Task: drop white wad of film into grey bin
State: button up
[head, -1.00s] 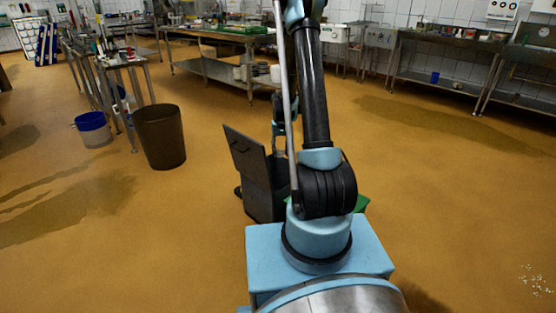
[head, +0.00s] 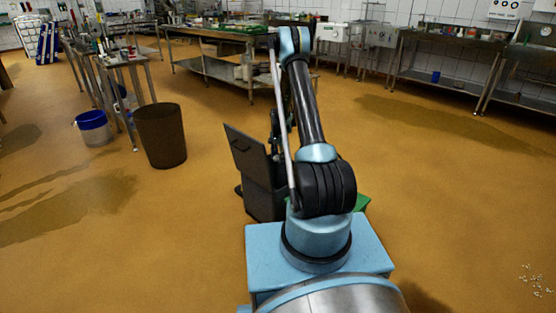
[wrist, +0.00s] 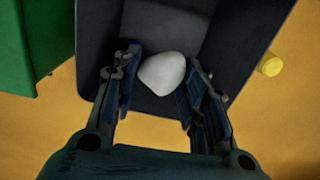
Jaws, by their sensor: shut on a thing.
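The white wad of film (wrist: 162,73) is a small rounded lump between the fingers of my gripper (wrist: 160,82), which is shut on it. In the wrist view the wad is above the open grey bin (wrist: 225,95), near its lower rim in the picture. The bin's dark inside lies behind it. In the head view the grey bin (head: 265,198) stands open just beyond my base, its lid raised on the left. My arm partly hides the bin there, and the wad does not show in that view.
A green container (wrist: 30,50) stands beside the grey bin; a sliver shows in the head view (head: 362,203). A yellow round thing (wrist: 270,66) is at the bin's other side. A brown bin (head: 160,137) and blue bucket (head: 94,128) stand left.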

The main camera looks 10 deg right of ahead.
jog(key=shift+w+f+m, duration=0.4)
jog(key=shift+w+f, duration=0.05)
jog(key=shift+f, duration=3.15)
jog(key=o, duration=0.8)
jog(key=shift+r, duration=0.15)
notch_tip(320, 180, up, 12)
jog(key=shift+f, duration=0.15)
